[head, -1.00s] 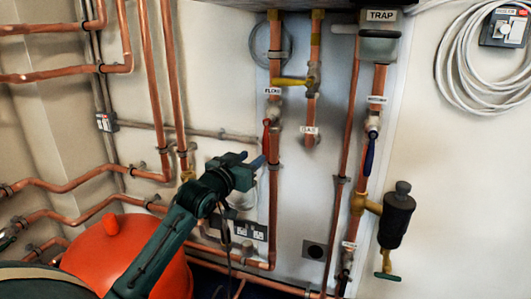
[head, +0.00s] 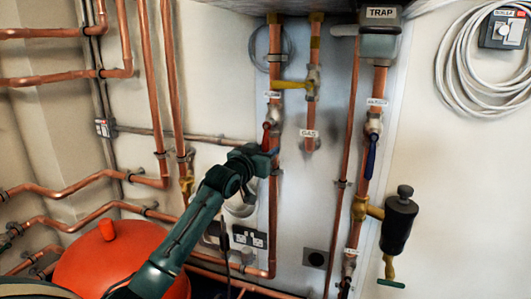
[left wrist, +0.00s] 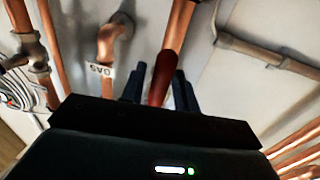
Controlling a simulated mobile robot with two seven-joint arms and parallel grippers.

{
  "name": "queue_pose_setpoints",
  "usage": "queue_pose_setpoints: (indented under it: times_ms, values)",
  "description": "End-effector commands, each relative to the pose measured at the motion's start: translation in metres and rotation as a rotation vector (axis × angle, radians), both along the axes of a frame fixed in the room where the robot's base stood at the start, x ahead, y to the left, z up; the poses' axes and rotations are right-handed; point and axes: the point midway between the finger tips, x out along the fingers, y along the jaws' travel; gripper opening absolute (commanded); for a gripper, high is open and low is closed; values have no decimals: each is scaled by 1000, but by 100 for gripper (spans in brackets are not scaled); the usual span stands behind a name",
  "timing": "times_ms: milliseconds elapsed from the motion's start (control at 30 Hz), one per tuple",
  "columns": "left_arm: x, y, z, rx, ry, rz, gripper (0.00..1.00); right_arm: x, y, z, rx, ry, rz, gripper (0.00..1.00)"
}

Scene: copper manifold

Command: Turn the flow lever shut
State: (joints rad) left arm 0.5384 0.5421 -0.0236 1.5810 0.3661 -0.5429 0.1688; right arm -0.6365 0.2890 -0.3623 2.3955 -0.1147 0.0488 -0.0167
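The flow lever (head: 266,137) is a red handle hanging down from a valve under the FLOW label (head: 273,95) on a vertical copper pipe. My left gripper (head: 270,155) is at the lower part of this lever. In the left wrist view the red flow lever (left wrist: 161,82) reaches down between the two dark fingers of my left gripper (left wrist: 157,92). The fingers are apart, with a small gap showing to the left of the lever. The lever's lower end is hidden by the gripper body. My right gripper is not in view.
A yellow lever (head: 292,86) sits on the gas pipe just above and right. A blue lever (head: 372,153) hangs on the pipe farther right. A dark cylinder (head: 398,222) juts from that pipe. An orange-red tank (head: 120,262) stands below my left arm.

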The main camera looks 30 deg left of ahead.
Motion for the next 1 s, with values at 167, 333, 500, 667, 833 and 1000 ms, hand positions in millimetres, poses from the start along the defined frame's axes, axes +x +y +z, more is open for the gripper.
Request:
queue_pose_setpoints:
  times_ms: [167,333,500,667,833,1000]
  values:
    - [0,0,0,0,0,0,16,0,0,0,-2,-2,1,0]
    - [0,0,0,0,0,0,2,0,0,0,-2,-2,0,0]
    - [0,0,0,0,0,0,0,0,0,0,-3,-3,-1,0]
    - [0,0,0,0,0,0,0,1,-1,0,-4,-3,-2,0]
    - [0,1,1,10,4,0,0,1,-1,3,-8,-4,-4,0]
    - [-1,5,3,61,16,1,0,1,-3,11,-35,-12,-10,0]
